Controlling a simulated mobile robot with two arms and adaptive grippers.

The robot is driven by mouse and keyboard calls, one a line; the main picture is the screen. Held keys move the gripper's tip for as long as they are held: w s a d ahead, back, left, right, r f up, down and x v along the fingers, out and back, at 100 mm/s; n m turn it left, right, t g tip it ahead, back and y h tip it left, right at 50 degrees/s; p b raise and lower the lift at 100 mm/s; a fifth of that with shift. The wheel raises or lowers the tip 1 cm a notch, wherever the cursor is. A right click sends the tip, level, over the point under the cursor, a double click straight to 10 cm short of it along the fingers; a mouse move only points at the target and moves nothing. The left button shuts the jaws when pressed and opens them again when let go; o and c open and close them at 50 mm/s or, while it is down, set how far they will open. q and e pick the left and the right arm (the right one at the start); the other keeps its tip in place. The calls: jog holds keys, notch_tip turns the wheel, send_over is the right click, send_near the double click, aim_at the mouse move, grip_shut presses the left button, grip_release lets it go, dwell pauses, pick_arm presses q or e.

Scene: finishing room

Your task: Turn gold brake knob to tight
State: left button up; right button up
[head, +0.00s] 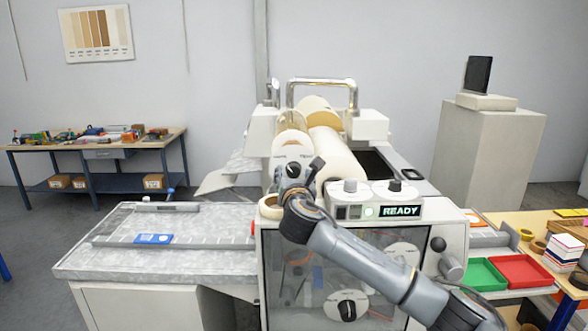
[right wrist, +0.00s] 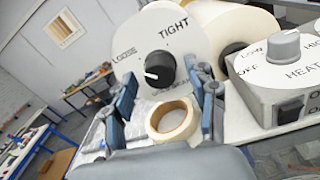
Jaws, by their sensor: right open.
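In the right wrist view a round white dial plate (right wrist: 138,38) carries the words LOOSE at upper left and TIGHT at the top. A black knob (right wrist: 163,66) sits at its centre, and its white pointer points left, a little below LOOSE; no gold colour shows on it. The plate also shows in the head view (head: 293,142). My right gripper (right wrist: 167,78) is open, its two fingers apart on either side of the knob in the picture; I cannot tell whether they touch it. It also shows in the head view (head: 300,174), partly covering the knob. My left gripper is out of view.
A tape roll (right wrist: 190,131) lies just below the knob. A heat control box (right wrist: 285,75) with a grey knob stands close on the right. Cream rolls (head: 338,160) lie behind the dial. A READY display (head: 401,211) is on the machine front.

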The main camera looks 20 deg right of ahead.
jog(key=shift+w+d, duration=0.15)
jog(key=shift+w, duration=0.15)
jog(key=shift+s, duration=0.1)
jog(key=c, duration=1.1)
jog(key=shift+c, duration=0.2)
